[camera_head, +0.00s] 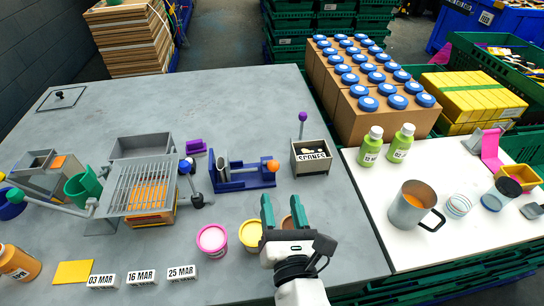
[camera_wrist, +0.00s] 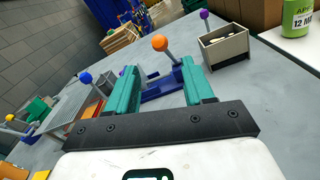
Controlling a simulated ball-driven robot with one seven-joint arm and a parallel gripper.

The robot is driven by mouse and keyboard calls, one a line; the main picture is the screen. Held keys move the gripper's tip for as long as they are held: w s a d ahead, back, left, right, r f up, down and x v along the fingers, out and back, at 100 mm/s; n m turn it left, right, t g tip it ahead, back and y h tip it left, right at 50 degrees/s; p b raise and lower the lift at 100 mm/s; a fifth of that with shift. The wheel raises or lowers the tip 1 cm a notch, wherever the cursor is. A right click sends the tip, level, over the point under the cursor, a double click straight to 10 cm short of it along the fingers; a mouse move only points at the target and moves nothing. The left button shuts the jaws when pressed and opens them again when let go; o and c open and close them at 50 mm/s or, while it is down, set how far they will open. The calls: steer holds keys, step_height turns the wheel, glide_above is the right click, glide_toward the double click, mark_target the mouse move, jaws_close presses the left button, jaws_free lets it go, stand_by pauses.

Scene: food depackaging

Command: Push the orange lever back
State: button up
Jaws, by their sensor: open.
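The orange lever has a round orange knob (camera_head: 273,165) on a grey rod, mounted at the right end of a blue fixture (camera_head: 246,182) on the grey table. In the wrist view the orange knob (camera_wrist: 160,42) stands beyond my fingers, between them, with its rod leaning down to the right to the blue base (camera_wrist: 160,92). My gripper (camera_head: 283,212) has teal fingers and is open and empty. It is on the near side of the lever, apart from it. In the wrist view the fingers (camera_wrist: 160,85) are spread wide.
A grey SCONES box (camera_head: 311,158) with a purple-knobbed lever stands right of the fixture. A blue-knobbed lever (camera_head: 186,167) and a grey rack (camera_head: 142,188) stand left. A pink-rimmed tub (camera_head: 212,239) and a yellow tub (camera_head: 250,234) sit left of my gripper. The far table is mostly clear.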

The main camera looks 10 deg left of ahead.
mark_target(274, 171)
steer(key=x, duration=1)
steer(key=shift+w, duration=0.35)
jaws_close()
